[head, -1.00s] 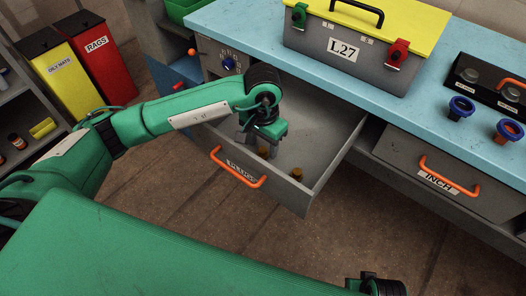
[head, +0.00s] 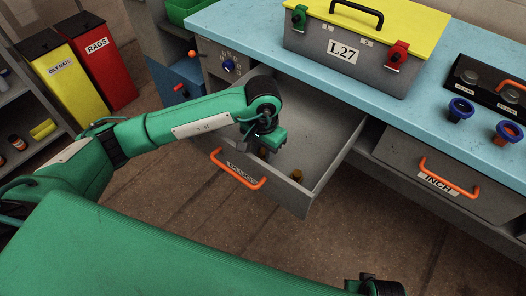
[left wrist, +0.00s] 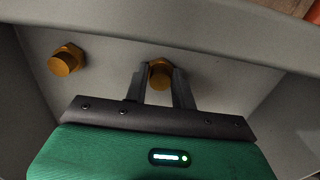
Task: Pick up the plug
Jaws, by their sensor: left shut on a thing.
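A brass hex plug (left wrist: 159,75) is between the two fingers of my left gripper (left wrist: 160,88) in the left wrist view. The fingers are shut on it, just over the drawer floor. Whether it touches the floor I cannot tell. In the head view my left gripper (head: 264,152) reaches down into the open grey drawer (head: 328,150), and its fingertips are mostly hidden. A second brass plug (left wrist: 67,60) lies apart to the left in the left wrist view; it also shows in the head view (head: 297,175). My right gripper (head: 380,287) is cut off at the bottom edge.
The drawer has an orange handle (head: 238,172) and walls close around my left gripper. A closed INCH drawer (head: 445,185) is at right.

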